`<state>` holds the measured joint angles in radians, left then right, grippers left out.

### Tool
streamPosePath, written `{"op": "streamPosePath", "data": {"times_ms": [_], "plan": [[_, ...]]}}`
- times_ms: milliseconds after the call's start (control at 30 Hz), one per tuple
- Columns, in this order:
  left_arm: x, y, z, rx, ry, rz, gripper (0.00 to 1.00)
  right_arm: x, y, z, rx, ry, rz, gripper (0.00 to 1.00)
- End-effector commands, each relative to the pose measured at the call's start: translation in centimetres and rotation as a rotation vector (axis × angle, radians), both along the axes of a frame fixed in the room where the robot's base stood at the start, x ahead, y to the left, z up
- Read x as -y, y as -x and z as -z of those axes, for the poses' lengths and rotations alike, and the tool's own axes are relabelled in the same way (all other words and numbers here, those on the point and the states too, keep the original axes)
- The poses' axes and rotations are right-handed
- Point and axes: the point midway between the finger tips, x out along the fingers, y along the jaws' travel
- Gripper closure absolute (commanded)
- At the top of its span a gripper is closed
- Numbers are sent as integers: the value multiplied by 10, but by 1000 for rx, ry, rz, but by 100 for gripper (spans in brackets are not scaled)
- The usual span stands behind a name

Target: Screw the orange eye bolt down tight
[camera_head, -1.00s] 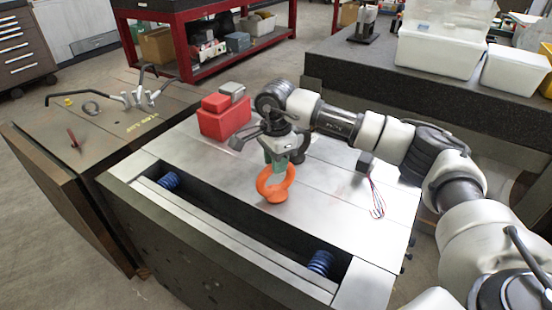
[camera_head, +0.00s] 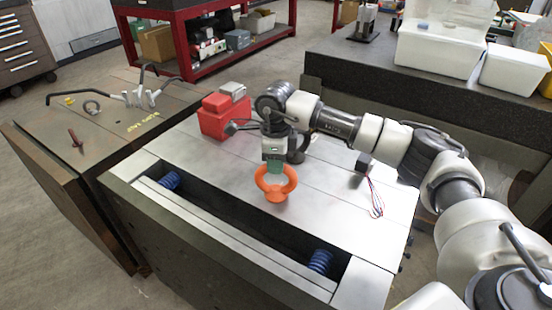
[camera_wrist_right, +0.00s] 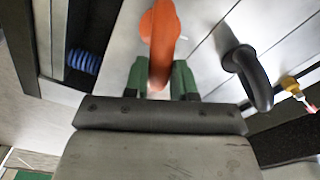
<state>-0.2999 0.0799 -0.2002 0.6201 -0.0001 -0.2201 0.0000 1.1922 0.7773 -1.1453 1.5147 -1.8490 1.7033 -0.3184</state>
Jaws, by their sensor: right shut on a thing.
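The orange eye bolt (camera_head: 276,190) stands upright on the top plate of the near mould base (camera_head: 335,215), behind its long open slot. Its ring faces the head camera, and its collar looks close to the plate; the thread is hidden. My right gripper (camera_head: 275,166) comes down from above and is shut on the top of the ring. In the right wrist view the orange eye bolt (camera_wrist_right: 160,40) runs between the green fingers (camera_wrist_right: 160,78). My left gripper is in neither view.
A dark curved piece (camera_wrist_right: 250,75) stands close beside the gripper. Red boxes (camera_head: 218,118) sit behind it on the plate. Thin wires (camera_head: 375,195) lie to the right. Blue springs (camera_head: 320,262) sit in the slot. Another mould base (camera_head: 110,135) is at left.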

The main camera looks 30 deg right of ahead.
Motion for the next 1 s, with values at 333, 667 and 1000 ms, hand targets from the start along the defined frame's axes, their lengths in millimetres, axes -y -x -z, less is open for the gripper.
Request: {"op": "streamPosePath", "data": {"times_ms": [333,667,1000], "plan": [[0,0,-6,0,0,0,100,0,-1,-1,4,-2,250,100],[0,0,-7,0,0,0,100,0,-1,-1,3,-3,277,100],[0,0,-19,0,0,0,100,0,-1,-2,3,-4,662,100]]}}
